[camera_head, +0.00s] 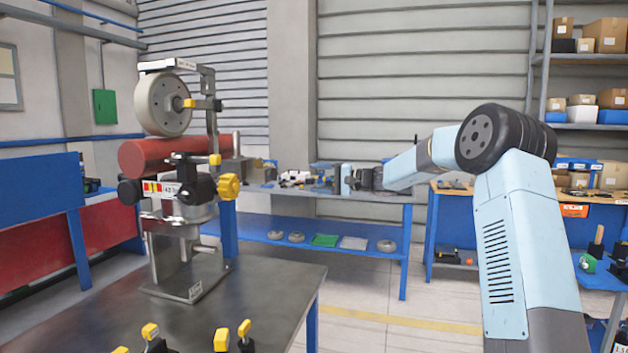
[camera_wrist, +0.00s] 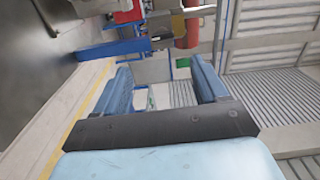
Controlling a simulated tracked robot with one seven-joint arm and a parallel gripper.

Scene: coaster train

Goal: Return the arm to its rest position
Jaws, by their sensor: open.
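My arm is light blue with a black round joint and rises at the right of the head view. Its forearm reaches left and away over the floor, about level with the far bench top. My gripper (camera_head: 322,178) is small at its end, in front of the far bench and the shuttered wall. In the wrist view my gripper (camera_wrist: 162,72) shows two blue fingers held wide apart, with nothing between them. The view between the fingers is turned on its side and shows the wall, a green box and distant furniture. The gripper touches nothing that I can see.
A dark metal table (camera_head: 235,290) at the left front carries a fixture (camera_head: 188,190) with a grey wheel and red cylinder. A blue-framed bench (camera_head: 340,236) stands behind. A workbench (camera_head: 500,205) and shelves (camera_head: 585,60) stand right. Floor (camera_head: 360,310) between them is clear.

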